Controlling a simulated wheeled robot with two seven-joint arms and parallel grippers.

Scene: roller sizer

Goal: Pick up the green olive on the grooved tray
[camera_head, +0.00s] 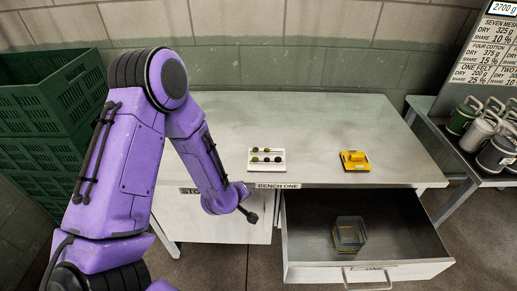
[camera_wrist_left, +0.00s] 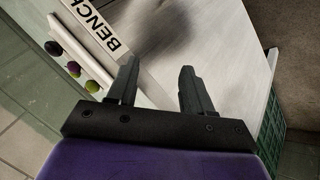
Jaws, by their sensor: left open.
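The grooved tray (camera_head: 251,167) is white and lies near the front edge of the bench, with several small green and dark olives in rows. At this size I cannot separate every olive's colour. In the left wrist view a green olive (camera_wrist_left: 92,86) shows at the left, beside a purple one (camera_wrist_left: 74,68) and a darker one (camera_wrist_left: 52,47). My left gripper (camera_head: 247,211) is in front of the bench edge, nearer than the tray and apart from it. Its two fingers (camera_wrist_left: 157,68) are spread with nothing between them. My right gripper is not in view.
A yellow object (camera_head: 354,160) sits on the bench to the right. Below it an open drawer (camera_head: 300,215) sticks out, holding a clear container (camera_head: 349,234). Green crates (camera_head: 48,110) stand at the left. The rear of the bench is clear.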

